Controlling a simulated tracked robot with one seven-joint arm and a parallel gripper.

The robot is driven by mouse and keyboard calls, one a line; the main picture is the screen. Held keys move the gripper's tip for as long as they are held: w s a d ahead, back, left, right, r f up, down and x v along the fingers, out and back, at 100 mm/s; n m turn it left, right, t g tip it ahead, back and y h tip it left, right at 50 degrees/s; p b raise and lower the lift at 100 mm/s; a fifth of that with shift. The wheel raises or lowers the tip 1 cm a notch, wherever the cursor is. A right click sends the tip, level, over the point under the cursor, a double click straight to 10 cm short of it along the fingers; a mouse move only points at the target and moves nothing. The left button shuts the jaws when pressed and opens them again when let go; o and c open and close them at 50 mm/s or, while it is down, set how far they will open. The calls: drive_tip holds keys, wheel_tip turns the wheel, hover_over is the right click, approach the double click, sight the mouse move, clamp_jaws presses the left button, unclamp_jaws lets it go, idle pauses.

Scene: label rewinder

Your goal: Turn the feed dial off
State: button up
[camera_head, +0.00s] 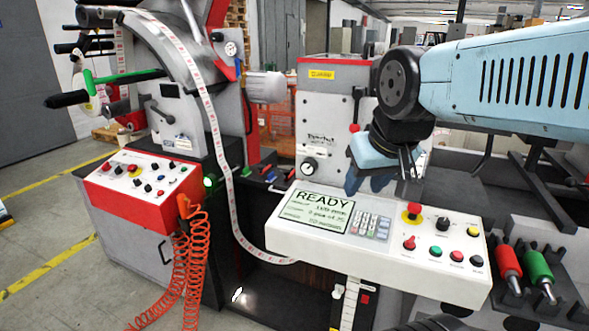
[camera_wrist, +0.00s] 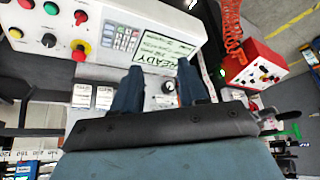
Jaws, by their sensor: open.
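A round dial with a black knob and pale plate (camera_head: 310,166) sits low on the upright grey panel, left of my gripper. In the wrist view this dial (camera_wrist: 168,88) shows between my two fingers and beyond them. No label naming it as the feed dial is readable, and its pointer setting is too small to tell. My gripper (camera_head: 367,184) is open and empty, with dark blue fingers pointing down behind the console. It also shows in the wrist view (camera_wrist: 160,78), fingers apart. A gap remains between fingers and dial.
The white console (camera_head: 375,240) with a READY screen (camera_head: 318,211), keypad, red emergency button (camera_head: 412,211) and several knobs lies in front of my gripper. A red control box (camera_head: 140,180) with coiled orange hose stands left. Red and green tools (camera_head: 509,264) sit at right.

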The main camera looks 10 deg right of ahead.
drive_tip(key=shift+d, duration=0.15)
drive_tip(key=shift+o, duration=1.2)
drive_tip(key=shift+w+d+f, duration=0.1)
drive_tip(key=shift+o, duration=0.7)
drive_tip(key=shift+d+f, duration=0.15)
drive_tip(key=shift+f, duration=0.15)
drive_tip(key=o, duration=0.3)
drive_tip(key=w+d+f+n+g+h, duration=0.1)
drive_tip(key=f, duration=0.1)
drive_tip(key=w+d+f+n+g+h, duration=0.1)
drive_tip(key=f+n+h, duration=0.1)
drive_tip(key=w+d+f+n+g+h, duration=0.1)
drive_tip(key=d+n+g+h, duration=0.1)
drive_tip(key=shift+w+f, duration=0.15)
drive_tip(key=shift+f, duration=0.25)
drive_tip(key=n+t+h, duration=0.6)
drive_tip(key=n+t, duration=0.7)
drive_tip(key=n, duration=0.9)
approach(307, 169)
drive_tip(key=v, duration=0.4)
drive_tip(key=shift+s+a+r, duration=0.1)
drive_tip(key=shift+s+r, duration=0.1)
drive_tip(key=shift+s, duration=0.2)
drive_tip(key=shift+w+d, duration=0.25)
drive_tip(key=shift+w, duration=0.25)
drive_tip(key=x, duration=1.2)
drive_tip(key=shift+w+d+f, duration=0.2)
drive_tip(key=shift+w, duration=0.05)
